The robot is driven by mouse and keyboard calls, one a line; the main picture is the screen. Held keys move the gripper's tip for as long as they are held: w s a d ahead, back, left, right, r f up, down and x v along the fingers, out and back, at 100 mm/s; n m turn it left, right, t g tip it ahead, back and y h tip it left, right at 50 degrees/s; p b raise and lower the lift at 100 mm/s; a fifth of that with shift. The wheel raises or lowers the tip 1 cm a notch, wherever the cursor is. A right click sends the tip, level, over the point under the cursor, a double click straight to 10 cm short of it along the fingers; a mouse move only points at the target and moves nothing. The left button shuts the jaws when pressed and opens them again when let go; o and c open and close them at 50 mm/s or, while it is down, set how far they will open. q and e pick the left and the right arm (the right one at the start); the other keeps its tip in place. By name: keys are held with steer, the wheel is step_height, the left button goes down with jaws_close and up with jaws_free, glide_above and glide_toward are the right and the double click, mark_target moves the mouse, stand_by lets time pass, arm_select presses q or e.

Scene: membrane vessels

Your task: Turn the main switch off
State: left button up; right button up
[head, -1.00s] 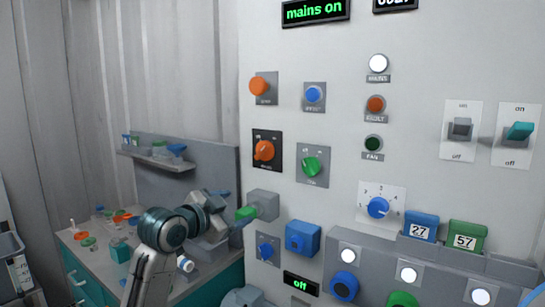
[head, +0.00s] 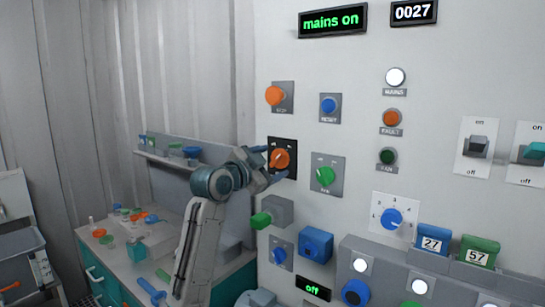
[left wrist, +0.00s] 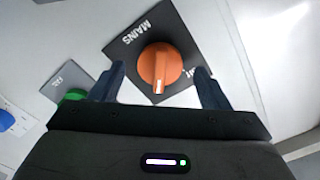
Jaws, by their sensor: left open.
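The main switch is an orange rotary knob (head: 279,159) on a black plate on the white panel. In the left wrist view the orange knob (left wrist: 158,68) sits on its black plate marked MAINS, its white mark toward the gripper's palm. My left gripper (head: 276,163) is at the knob. In the left wrist view its two fingers (left wrist: 160,86) are apart, one on each side of the knob; I cannot tell if they touch it. The display (head: 333,21) reads "mains on" and the mains lamp (head: 395,77) is lit white. My right gripper is not in view.
An orange stop button (head: 276,96) is above the knob and a green fan knob (head: 324,178) is to its right. A grey box with a green end (head: 277,211) juts out below. A cluttered bench (head: 160,245) stands at left.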

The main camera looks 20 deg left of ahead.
arm_select(q)
steer(key=shift+w+d, duration=0.2)
steer(key=shift+w, duration=0.3)
steer(key=c, duration=1)
steer(key=shift+o, duration=0.2)
